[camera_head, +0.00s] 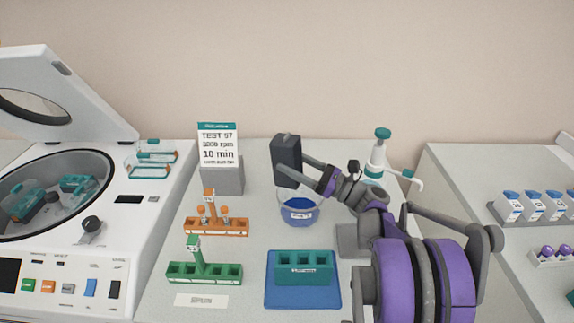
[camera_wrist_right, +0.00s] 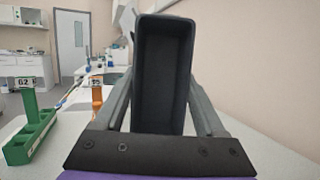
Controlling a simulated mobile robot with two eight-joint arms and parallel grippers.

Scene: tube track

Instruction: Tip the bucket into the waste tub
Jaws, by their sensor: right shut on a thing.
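A dark grey rectangular bucket (camera_head: 287,160) is held up over the back left of a clear round tub with blue content. It also fills the middle of the right wrist view (camera_wrist_right: 165,80), where its hollow inside shows dark and no contents can be made out. My right gripper (camera_head: 300,170) is shut on the bucket, coming from the right. The tub (camera_head: 299,212) has a white label too small to read surely; it stands on the table, apparently the waste tub. The bucket looks nearly upright, slightly tilted. My left gripper is not in view.
An open centrifuge (camera_head: 95,240) is at left. An orange rack (camera_head: 215,226), a green rack (camera_head: 204,272) and a teal block (camera_head: 304,267) on a blue mat stand in front. A sign (camera_head: 218,146) and a pump bottle (camera_head: 378,160) stand behind.

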